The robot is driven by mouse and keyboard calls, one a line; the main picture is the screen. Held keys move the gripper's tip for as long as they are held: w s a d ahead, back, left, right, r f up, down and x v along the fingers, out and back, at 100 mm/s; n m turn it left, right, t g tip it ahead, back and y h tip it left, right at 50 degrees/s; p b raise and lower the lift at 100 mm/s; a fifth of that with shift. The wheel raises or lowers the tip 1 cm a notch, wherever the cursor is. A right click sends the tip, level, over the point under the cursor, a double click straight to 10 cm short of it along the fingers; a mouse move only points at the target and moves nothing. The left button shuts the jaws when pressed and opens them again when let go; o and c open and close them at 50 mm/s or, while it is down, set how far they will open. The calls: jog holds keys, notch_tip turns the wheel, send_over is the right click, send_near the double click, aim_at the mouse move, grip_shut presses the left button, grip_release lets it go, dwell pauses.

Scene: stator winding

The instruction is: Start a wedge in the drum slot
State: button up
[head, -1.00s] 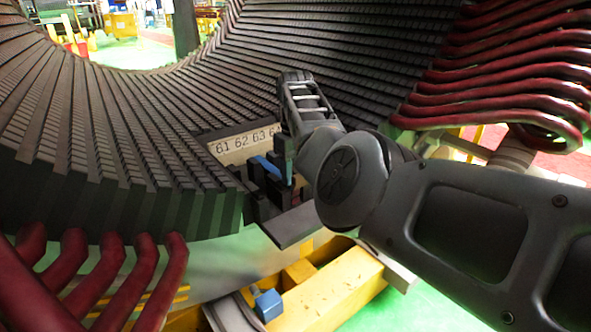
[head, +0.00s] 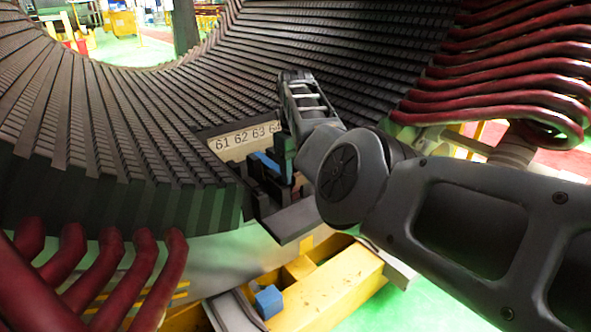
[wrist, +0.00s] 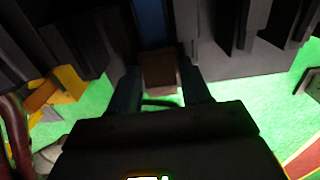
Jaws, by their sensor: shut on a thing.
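My gripper (wrist: 160,92) is shut on a brown block-like piece, seen end-on as the wedge (wrist: 160,72) between the two fingers. The wedge's far end is hidden. Beyond it, a blue strip (wrist: 150,22) runs along a gap in the dark drum bars; I cannot tell whether wedge and strip touch. In the head view my gripper (head: 290,172) is at the drum's (head: 110,125) near edge, just right of a short blue piece (head: 266,162). The slot mouth is mostly hidden by my gripper.
A pale plate numbered 61 to 64 (head: 240,142) lies behind the gripper. Red coil ends (head: 500,85) curve at the right, others (head: 110,270) at lower left. A yellow beam (head: 330,285) and a small blue block (head: 268,302) are below. Green floor shows under the drum.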

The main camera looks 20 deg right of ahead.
jog(key=shift+w+a+f+b, duration=0.1)
jog(key=shift+w+b, duration=0.1)
jog(key=shift+b, duration=0.4)
jog(key=o, duration=1.1)
jog(key=shift+o, duration=0.2)
notch_tip(320, 180, up, 8)
jog(key=p, duration=0.2)
jog(key=shift+p, duration=0.3)
